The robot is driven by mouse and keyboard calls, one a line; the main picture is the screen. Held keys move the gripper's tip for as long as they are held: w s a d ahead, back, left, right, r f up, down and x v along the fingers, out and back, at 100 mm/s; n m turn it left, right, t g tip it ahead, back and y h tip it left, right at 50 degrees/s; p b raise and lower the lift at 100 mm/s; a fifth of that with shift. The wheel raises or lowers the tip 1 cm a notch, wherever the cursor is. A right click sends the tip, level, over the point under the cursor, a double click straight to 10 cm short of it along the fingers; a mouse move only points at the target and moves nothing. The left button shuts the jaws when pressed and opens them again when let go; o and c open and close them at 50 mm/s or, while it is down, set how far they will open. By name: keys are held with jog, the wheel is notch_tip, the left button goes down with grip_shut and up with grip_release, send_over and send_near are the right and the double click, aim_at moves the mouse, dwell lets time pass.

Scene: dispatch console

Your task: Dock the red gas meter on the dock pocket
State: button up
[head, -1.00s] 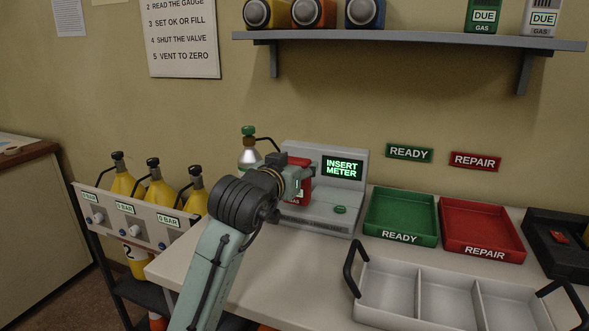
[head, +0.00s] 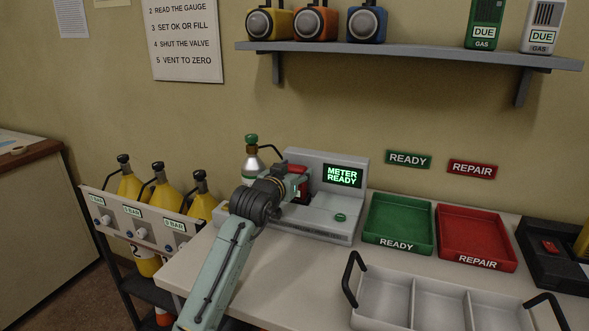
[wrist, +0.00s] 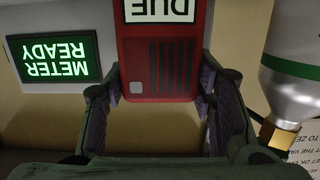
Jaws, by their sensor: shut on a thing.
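The red gas meter (wrist: 160,50) stands between my gripper's two fingers (wrist: 162,98) in the wrist view, with its DUE label at the frame's top edge. My gripper is shut on it. In the head view the red meter (head: 300,189) is partly hidden behind my arm and gripper (head: 291,186). It is at the left part of the grey dock console (head: 320,222), whose screen (head: 343,175) reads METER READY. The screen (wrist: 57,57) also shows upside down in the wrist view. The pocket itself is hidden, so I cannot see how the meter's base sits.
A gas bottle with a green valve (head: 252,160) stands left of the console, close to my gripper. A green READY tray (head: 399,246) and a red REPAIR tray (head: 477,262) are to the right. A divided grey tray (head: 440,290) is in front. Yellow cylinders (head: 163,182) stand at left.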

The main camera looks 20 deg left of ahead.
jog(key=shift+f, duration=0.15)
jog(key=o, duration=1.3)
